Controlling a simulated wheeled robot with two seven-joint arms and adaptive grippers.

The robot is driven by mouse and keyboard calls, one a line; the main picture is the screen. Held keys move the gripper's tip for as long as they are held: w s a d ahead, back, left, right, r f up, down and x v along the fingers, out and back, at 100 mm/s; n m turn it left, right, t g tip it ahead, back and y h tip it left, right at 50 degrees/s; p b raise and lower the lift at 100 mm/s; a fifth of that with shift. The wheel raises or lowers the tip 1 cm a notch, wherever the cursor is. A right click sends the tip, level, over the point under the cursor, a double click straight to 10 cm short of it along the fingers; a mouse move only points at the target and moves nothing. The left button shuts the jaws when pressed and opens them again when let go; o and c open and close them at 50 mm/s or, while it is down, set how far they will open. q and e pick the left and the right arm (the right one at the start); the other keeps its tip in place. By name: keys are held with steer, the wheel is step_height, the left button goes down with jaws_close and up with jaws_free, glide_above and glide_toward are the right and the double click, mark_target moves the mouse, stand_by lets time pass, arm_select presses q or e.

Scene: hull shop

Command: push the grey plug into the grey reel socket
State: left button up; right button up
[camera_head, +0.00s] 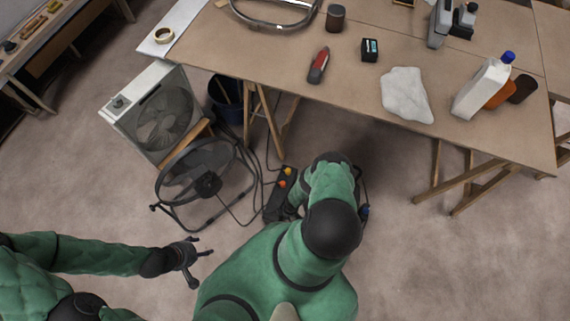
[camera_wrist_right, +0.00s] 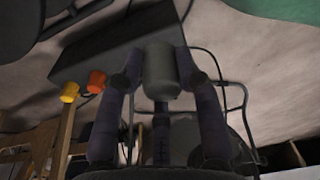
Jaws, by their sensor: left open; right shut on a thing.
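The grey plug (camera_wrist_right: 160,72) is a short grey cylinder, held between the fingers of my right gripper (camera_wrist_right: 158,80) in the right wrist view. Its far end is against or just in front of a dark box (camera_wrist_right: 105,52), the reel's socket block; I cannot tell whether it is inserted. The grey socket itself is hidden. A yellow plug (camera_wrist_right: 69,92) and an orange plug (camera_wrist_right: 96,82) sit on the block's left part. The block (camera_head: 279,203) also shows in the head view, where my right arm hides its gripper. My left gripper (camera_head: 202,262) is open and empty, apart from the block at its lower left.
Black cables lie on the floor around the block. A round black fan (camera_head: 206,183) and a white box fan (camera_head: 155,115) stand to its left. A wooden workbench (camera_head: 350,90) with tools and bottles is beyond.

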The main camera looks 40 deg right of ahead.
steer(key=shift+s+r, duration=0.1)
steer(key=shift+s, duration=0.1)
stand_by(0.4)
